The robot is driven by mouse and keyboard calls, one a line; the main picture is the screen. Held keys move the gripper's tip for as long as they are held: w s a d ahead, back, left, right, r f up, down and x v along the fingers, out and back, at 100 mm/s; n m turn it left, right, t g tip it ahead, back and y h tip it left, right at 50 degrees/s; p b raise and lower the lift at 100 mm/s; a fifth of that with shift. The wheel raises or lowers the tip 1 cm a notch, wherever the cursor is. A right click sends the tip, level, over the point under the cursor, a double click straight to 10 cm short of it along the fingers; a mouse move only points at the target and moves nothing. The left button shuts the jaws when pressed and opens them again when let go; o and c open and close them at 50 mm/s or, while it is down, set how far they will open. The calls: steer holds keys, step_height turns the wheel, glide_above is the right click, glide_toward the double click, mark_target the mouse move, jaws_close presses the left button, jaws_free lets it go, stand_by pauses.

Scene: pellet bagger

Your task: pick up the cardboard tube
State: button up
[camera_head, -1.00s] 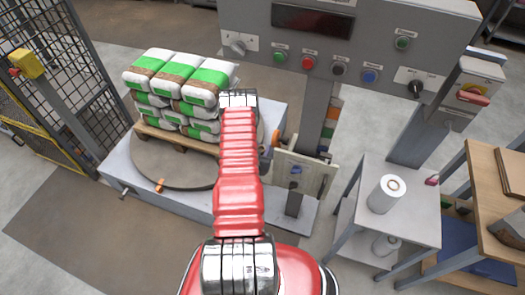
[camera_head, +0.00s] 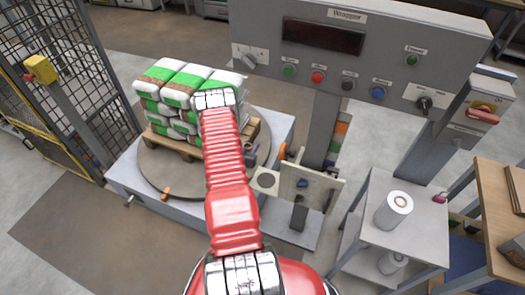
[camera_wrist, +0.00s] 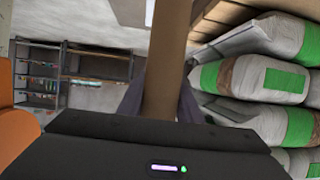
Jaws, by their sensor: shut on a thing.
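The cardboard tube (camera_wrist: 166,60) is plain brown and runs from the top of the wrist view down to my gripper. My gripper (camera_wrist: 160,108) is shut on it, with a dark finger on each side. The tube's lower end is hidden behind the dark gripper body. In the head view a short brown piece that looks like the tube (camera_head: 253,129) shows just right of my red arm, by the bag stack. My gripper (camera_head: 249,148) shows there only in part, partly behind the arm.
White and green bags (camera_head: 178,88) stand stacked on a pallet on the round turntable (camera_head: 160,178), close to my gripper. The wrapper's grey control panel (camera_head: 360,60) and post stand to the right. A white film roll (camera_head: 393,210) stands on a grey side table (camera_head: 424,215).

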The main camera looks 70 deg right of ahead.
steer(key=w, duration=0.8)
steer(key=shift+w+d, duration=0.2)
steer(key=shift+d, duration=0.2)
steer(key=w+a+r+n+t+y, duration=0.2)
steer(key=w+a+r+n+t, duration=0.15)
steer(key=w+a+r, duration=0.4)
steer(key=w+a+r+n+t+y, duration=0.1)
steer(key=w+a+r+n+t, duration=0.25)
steer(key=w+a, duration=0.65)
steer(key=w+a+r+n+t+y, duration=0.2)
steer(key=w+a+r+n+t, duration=0.3)
steer(key=a, duration=0.7)
steer(key=w+a+r+n+y, duration=0.2)
steer(key=a+r, duration=0.6)
steer(key=a, duration=0.4)
steer(key=w+a+r+n+t+y, duration=0.1)
steer(key=w+a+r+n+y, duration=0.1)
steer(key=a+r, duration=0.6)
steer(key=w+a+r+n+t+y, duration=0.1)
steer(key=a+r, duration=0.7)
steer(key=a, duration=0.8)
steer(key=w+n+y, duration=0.1)
steer(key=w+y, duration=0.1)
steer(key=y, duration=0.1)
